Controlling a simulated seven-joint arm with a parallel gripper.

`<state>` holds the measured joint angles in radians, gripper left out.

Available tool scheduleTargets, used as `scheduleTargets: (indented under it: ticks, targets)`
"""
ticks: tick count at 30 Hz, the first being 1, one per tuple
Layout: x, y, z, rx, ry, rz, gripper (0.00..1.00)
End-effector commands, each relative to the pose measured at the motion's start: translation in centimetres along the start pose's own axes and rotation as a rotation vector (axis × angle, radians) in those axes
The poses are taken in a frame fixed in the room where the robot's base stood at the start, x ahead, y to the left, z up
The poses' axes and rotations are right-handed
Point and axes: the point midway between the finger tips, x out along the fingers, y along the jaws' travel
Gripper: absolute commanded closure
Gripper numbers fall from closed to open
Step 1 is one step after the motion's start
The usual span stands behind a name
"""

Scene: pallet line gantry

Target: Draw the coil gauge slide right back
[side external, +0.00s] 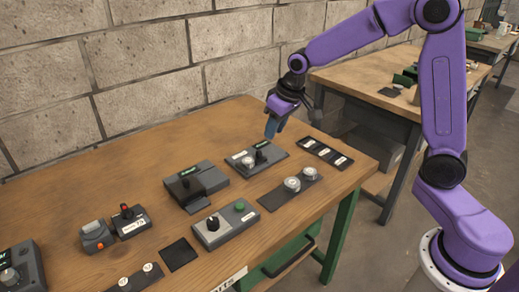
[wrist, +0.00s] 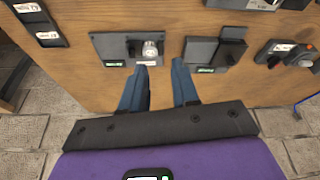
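My gripper (side external: 272,128) hangs above the far part of the bench, over a flat dark panel (side external: 277,160) with a silver knob, a black upright handle (side external: 261,157) and a small green display. In the wrist view my gripper (wrist: 163,66) has its two blue fingers apart with nothing between them. The panel (wrist: 105,45), its black handle (wrist: 133,48) and its silver knob (wrist: 150,50) lie just beyond the fingertips there. Another dark box (side external: 195,185) with a green display and a raised block stands to the left. The labels are too small to tell which is the coil gauge.
A label strip (side external: 325,152) lies to the right of the panel. A plate with two silver knobs (side external: 290,186) and a box with a green button (side external: 226,226) stand in front. Small switch boxes (side external: 97,236) are at left. A brick wall (side external: 150,75) stands behind.

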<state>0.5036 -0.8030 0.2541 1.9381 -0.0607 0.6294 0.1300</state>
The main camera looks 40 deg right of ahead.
Motion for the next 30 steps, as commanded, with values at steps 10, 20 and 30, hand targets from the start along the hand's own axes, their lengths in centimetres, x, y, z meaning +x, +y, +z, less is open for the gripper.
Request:
scheduleTargets:
  ticks: [10,20,30]
  targets:
    - [2.7,6.9,-4.6,0.193,0.065,0.063,0.70]
    - [5.6,7.5,-4.9,0.201,0.065,0.067,0.70]
    - [11.3,7.9,-5.2,0.201,0.066,0.066,0.70]
